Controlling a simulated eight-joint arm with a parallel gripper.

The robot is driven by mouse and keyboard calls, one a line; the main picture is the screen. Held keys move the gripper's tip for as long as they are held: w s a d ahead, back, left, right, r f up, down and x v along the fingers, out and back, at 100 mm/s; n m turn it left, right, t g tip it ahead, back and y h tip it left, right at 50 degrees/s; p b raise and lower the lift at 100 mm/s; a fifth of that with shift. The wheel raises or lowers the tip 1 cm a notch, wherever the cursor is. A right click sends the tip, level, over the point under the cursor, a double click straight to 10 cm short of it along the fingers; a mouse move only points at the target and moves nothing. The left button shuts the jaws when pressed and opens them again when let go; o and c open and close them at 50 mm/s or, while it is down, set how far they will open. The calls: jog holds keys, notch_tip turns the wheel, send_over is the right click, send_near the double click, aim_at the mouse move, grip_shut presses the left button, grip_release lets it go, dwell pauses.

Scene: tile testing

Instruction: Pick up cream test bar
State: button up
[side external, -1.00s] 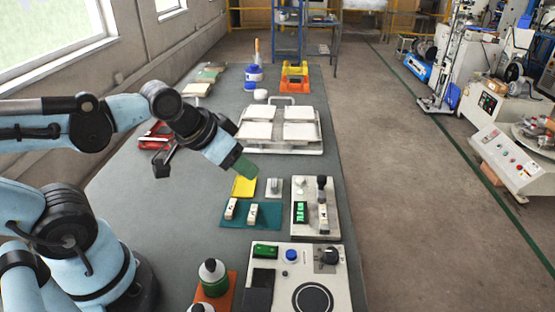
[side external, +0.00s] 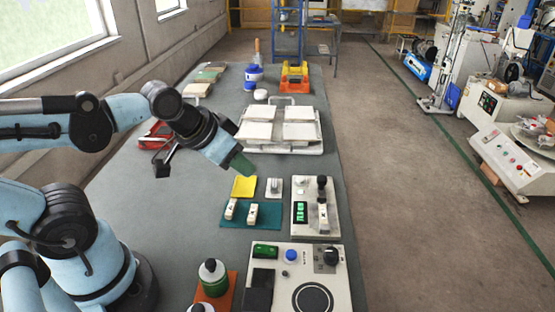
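Two small cream test bars with dark marks lie side by side on a teal mat (side external: 265,222): the left bar (side external: 231,209) and the right bar (side external: 252,211). A similar pale bar (side external: 323,216) sits on the grey test device (side external: 308,228) to the right. My gripper (side external: 241,163) hangs above the table, higher in the picture than the mat and apart from the bars. Its green fingertips point down and right. They look like one block from this side, so any gap between them is hidden. I see nothing held.
A yellow pad (side external: 244,186) and a small metal block (side external: 274,187) lie just behind the mat. A white tray with tiles (side external: 281,149) stands farther back. The grey table left of the mat is clear.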

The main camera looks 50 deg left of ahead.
jog(key=shift+w, duration=0.1)
jog(key=n+g, duration=0.7)
jog(key=n, duration=0.2)
send_over(324, 214)
jog(key=f, duration=0.1)
notch_tip(324, 214, down, 11)
jog(key=shift+f, duration=0.15)
jog(key=shift+c, duration=0.2)
grip_shut()
